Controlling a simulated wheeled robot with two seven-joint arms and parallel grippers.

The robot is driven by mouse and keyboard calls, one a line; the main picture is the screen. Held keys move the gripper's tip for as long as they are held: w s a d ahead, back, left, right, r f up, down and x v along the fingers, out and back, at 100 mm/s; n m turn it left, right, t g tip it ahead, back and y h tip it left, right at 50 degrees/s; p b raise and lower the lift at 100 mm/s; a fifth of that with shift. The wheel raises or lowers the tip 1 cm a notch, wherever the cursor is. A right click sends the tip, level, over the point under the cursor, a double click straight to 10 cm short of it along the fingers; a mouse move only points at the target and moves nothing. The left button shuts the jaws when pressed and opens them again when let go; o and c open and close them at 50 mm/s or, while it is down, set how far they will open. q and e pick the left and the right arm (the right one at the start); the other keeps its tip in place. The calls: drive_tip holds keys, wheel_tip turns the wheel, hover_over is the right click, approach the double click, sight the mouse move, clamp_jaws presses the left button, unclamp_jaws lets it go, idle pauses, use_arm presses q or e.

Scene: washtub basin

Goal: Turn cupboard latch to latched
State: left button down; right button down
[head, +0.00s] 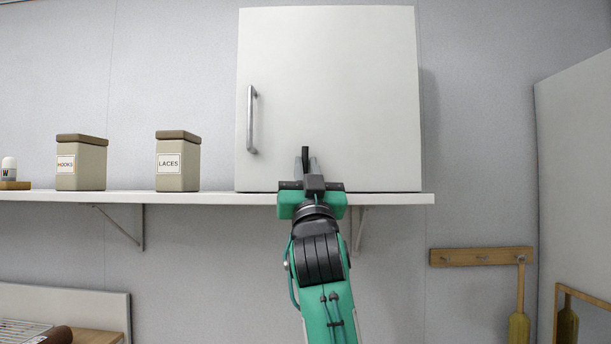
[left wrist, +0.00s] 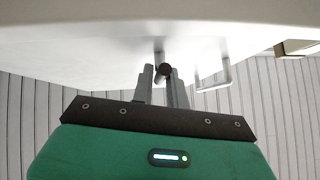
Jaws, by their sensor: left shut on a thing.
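The white cupboard (head: 330,80) sits on the shelf with its door shut. Its latch (head: 305,155) is a small dark lever low on the door, and its visible end points upward in the head view. My left gripper (head: 307,170) is in front of the cupboard's lower part, with its fingers shut on the latch. In the left wrist view, the dark round end of the latch (left wrist: 163,69) shows between the fingertips of the left gripper (left wrist: 160,78). The gripper hides the latch's lower part and its mount. My right gripper is not in view.
A vertical metal door handle (head: 251,120) is up and left of the latch. The white shelf (head: 215,197) runs below the cupboard, holding a LACES canister (head: 178,165) and a HOOKS canister (head: 82,166) to the left. A wooden peg rail (head: 480,257) is lower right.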

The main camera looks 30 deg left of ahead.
use_arm(q)
drive_tip(key=shift+n+g+y, duration=0.5)
drive_tip(key=shift+n, duration=0.1)
drive_tip(key=c, duration=1.4)
unclamp_jaws()
drive_tip(key=shift+w, duration=0.1)
